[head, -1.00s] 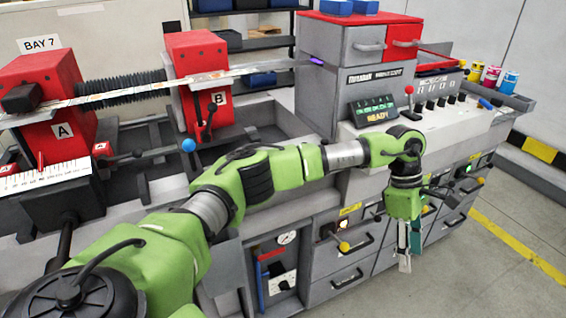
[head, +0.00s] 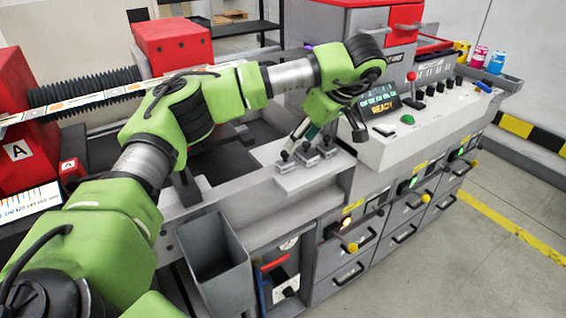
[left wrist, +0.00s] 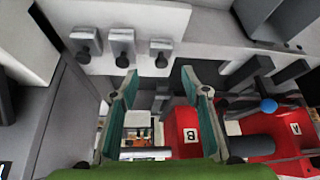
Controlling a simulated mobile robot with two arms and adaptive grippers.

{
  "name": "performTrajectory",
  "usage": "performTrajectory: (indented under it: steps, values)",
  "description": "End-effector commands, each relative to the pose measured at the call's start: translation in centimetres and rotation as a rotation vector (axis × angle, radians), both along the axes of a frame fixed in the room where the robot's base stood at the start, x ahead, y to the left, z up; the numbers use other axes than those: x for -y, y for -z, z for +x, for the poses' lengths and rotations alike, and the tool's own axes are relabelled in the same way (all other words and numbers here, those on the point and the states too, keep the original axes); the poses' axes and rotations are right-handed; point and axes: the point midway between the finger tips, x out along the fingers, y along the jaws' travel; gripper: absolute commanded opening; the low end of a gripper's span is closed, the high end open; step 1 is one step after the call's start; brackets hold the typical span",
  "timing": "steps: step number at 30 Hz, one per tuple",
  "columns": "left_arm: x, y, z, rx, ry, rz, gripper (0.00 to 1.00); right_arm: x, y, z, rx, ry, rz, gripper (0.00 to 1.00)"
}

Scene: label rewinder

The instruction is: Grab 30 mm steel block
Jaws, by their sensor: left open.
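Three small steel blocks with dark knobs stand in a row on a pale plate (head: 300,178) at the machine's front edge: a left block (head: 285,165), a middle block (head: 308,157) and a right block (head: 327,151). No size marks can be read, so I cannot tell which is 30 mm. In the left wrist view the three blocks (left wrist: 122,45) line up beyond the fingertips, near the top left. My left gripper (head: 303,138) is open and empty, just above and behind the blocks in the head view; its teal-padded fingers (left wrist: 158,76) are spread. My right gripper is not in view.
The control panel with a READY display (head: 380,107) and a green button (head: 407,119) is right of the blocks. An open grey bin (head: 215,258) hangs at the front. Red post B (left wrist: 188,130) and a blue ball knob (left wrist: 268,105) show in the left wrist view.

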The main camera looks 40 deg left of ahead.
Motion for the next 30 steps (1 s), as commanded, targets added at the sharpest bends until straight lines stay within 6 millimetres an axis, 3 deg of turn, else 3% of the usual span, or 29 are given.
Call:
performTrajectory:
  steps: [3,5,15,22,30]
  values:
    - [-1.4,2.3,0.1,-0.004,-0.005,0.000,0.42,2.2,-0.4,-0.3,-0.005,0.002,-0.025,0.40]
    - [-1.9,3.1,0.2,-0.004,-0.005,0.000,0.42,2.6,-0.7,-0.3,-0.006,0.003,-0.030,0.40]
    - [-3.4,5.6,0.5,-0.004,-0.003,-0.001,0.42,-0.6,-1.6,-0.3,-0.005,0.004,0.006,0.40]
    - [-4.9,8.6,0.7,-0.003,-0.003,-0.001,0.42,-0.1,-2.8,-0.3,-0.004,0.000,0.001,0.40]
    - [-5.3,9.4,0.9,-0.001,-0.001,-0.001,0.42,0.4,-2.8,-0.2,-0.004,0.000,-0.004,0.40]
